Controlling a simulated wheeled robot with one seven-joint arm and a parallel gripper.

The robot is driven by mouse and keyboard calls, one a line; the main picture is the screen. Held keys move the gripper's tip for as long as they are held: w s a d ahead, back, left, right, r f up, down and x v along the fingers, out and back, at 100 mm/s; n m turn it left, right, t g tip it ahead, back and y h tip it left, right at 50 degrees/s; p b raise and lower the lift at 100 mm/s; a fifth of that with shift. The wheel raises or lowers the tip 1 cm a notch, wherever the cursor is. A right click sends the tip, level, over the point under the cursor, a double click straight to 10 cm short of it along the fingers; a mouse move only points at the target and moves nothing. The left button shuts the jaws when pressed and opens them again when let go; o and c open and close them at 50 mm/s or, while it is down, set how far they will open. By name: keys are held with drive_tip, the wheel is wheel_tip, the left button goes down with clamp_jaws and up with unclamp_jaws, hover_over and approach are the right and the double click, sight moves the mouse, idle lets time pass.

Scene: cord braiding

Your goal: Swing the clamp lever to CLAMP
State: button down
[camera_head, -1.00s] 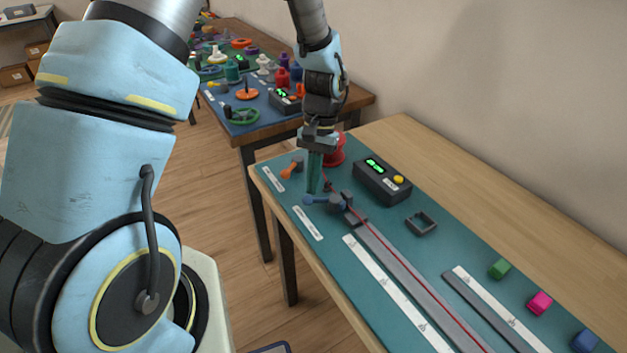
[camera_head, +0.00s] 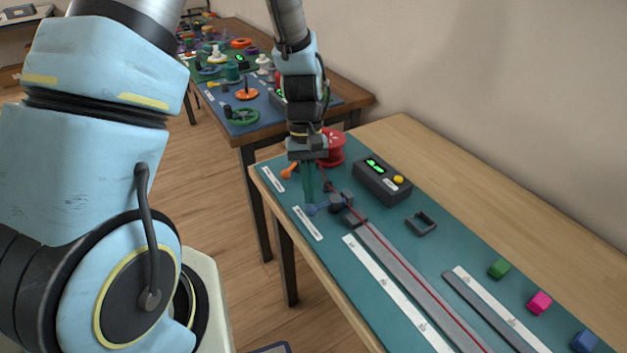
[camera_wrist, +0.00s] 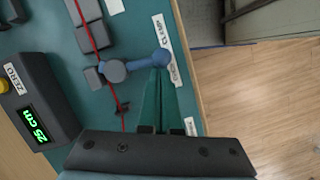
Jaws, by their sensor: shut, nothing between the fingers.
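The clamp lever (camera_head: 318,208) is a blue arm with a round knob, on a grey pivot near the table's left edge. In the wrist view the lever (camera_wrist: 140,64) reaches from its grey pivot (camera_wrist: 115,71) to the knob, which lies beside a white label strip (camera_wrist: 163,32). CLAMP appears to be printed on the strip's upper part; the lower word is hard to read. My gripper (camera_head: 309,203) points down with its teal fingers shut and empty. Its fingertips are right at the knob in both views; whether they touch it I cannot tell.
A red cord (camera_head: 400,262) runs past the clamp along a grey rail. A red spool (camera_head: 332,148), an orange lever (camera_head: 290,168) and a black display box (camera_head: 382,181) reading 25 cm stand nearby. Green, pink and blue blocks lie at the right.

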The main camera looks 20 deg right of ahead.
sight(313, 207)
drive_tip(key=n, duration=0.1)
drive_tip(key=s+n+h, duration=0.1)
drive_tip(key=n, duration=0.1)
drive_tip(key=s+n, duration=0.1)
drive_tip(key=shift+s+a+n+h, duration=0.15)
drive_tip(key=shift+s+n+h, duration=0.15)
drive_tip(key=shift+n, duration=0.1)
drive_tip(key=shift+s, duration=0.35)
idle(0.3)
drive_tip(key=w, duration=0.1)
drive_tip(key=w+r, duration=0.1)
drive_tip(key=w, duration=0.1)
drive_tip(key=w+a+r, duration=0.1)
drive_tip(key=shift+w+a+p, duration=0.1)
drive_tip(key=shift+w+p, duration=0.25)
drive_tip(key=shift+p, duration=0.05)
drive_tip(key=s+d+b+v, duration=0.1)
drive_tip(key=v, duration=0.7)
drive_tip(key=w+a+r+m+t, duration=0.1)
drive_tip(key=a+r+t, duration=0.1)
drive_tip(key=a, duration=1)
drive_tip(key=w+a+r+m+t, duration=0.1)
drive_tip(key=a+r+m+t, duration=0.1)
drive_tip(key=a, duration=1)
drive_tip(key=shift+w+r+t, duration=0.2)
drive_tip(key=shift+w+t, duration=0.1)
drive_tip(key=shift+t, duration=0.2)
